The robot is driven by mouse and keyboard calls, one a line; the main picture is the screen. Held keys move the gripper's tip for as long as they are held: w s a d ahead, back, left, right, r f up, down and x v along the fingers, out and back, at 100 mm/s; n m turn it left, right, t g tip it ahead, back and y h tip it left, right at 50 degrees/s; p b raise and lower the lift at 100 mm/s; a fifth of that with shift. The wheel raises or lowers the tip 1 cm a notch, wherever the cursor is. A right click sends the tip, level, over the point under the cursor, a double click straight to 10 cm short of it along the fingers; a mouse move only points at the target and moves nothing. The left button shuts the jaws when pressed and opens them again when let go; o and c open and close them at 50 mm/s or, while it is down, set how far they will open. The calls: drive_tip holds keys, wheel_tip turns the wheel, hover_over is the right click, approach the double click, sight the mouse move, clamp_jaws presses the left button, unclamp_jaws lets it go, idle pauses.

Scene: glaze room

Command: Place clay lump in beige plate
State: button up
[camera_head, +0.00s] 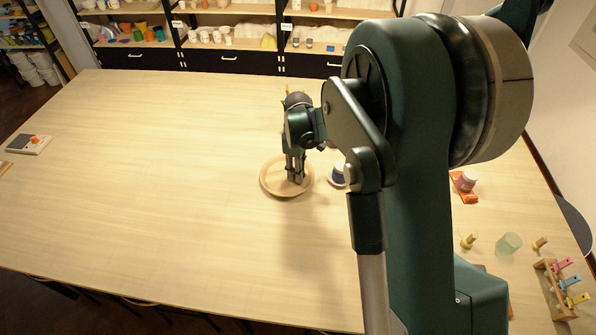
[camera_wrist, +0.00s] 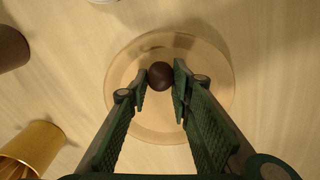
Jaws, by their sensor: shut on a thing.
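The beige plate (camera_head: 272,188) lies on the table near its middle, and it also shows in the wrist view (camera_wrist: 212,62). My gripper (camera_head: 295,178) points down over the plate in the head view. In the wrist view the fingers (camera_wrist: 161,80) are shut on the clay lump (camera_wrist: 160,75), a small dark brown ball. The lump appears inside the plate's outline. Whether it touches the plate I cannot tell. In the head view the fingers hide the lump.
In the wrist view a gold cup (camera_wrist: 32,148) and a dark brown object (camera_wrist: 12,48) are at the left. A scale (camera_head: 30,144) is far left. The table's left half is mostly clear.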

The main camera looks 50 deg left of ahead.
drive_tip(key=o, duration=0.9)
drive_tip(key=shift+f, duration=0.1)
wheel_tip(320, 180, up, 12)
idle(0.3)
idle(0.6)
drive_tip(key=shift+r, duration=0.2)
